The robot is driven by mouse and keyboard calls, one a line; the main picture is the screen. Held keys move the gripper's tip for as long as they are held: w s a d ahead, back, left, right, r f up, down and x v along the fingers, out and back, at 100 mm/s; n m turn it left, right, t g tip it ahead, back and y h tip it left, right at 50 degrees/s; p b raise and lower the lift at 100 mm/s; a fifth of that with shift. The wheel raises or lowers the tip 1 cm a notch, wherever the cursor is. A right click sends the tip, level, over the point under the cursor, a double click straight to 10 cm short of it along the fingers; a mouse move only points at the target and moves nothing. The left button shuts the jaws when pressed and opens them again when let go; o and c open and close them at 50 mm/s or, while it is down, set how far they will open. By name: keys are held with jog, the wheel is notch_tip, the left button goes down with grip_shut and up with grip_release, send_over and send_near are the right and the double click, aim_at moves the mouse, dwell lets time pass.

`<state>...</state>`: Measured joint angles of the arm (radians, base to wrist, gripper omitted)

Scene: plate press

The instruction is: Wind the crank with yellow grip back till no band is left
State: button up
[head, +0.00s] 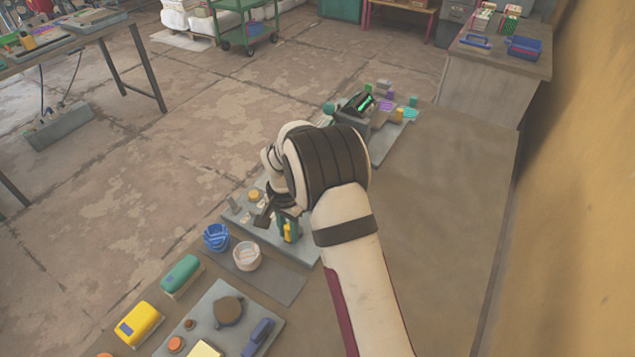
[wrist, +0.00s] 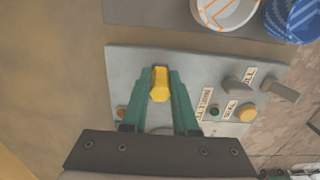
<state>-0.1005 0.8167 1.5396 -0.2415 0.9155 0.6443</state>
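The crank's yellow grip (wrist: 160,84) stands over the grey control panel (wrist: 125,62) in the wrist view. My gripper (wrist: 161,92) has its two green fingers on either side of the grip, against it, and looks shut on it. In the head view the grip (head: 289,232) shows as a small yellow patch between the green fingers, below my wrist. The crank's arm and hub are hidden under the gripper. Farther back in the head view, a dark screen (head: 358,104) shows a bright green strip (head: 364,103); I cannot tell whether this is the band.
The panel also bears a yellow button (wrist: 247,115), a green button (wrist: 214,112), a dark lever (wrist: 284,90) and white labels. A blue striped cup (head: 216,237) and a white cup (head: 246,256) stand close beside the panel. The table's right side is bare.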

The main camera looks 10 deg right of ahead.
grip_shut()
jog(key=shift+s+d, duration=0.1)
jog(key=shift+d, duration=0.1)
jog(key=shift+c, duration=0.7)
grip_release()
jog(key=shift+s+d, duration=0.25)
jog(key=shift+d, duration=0.15)
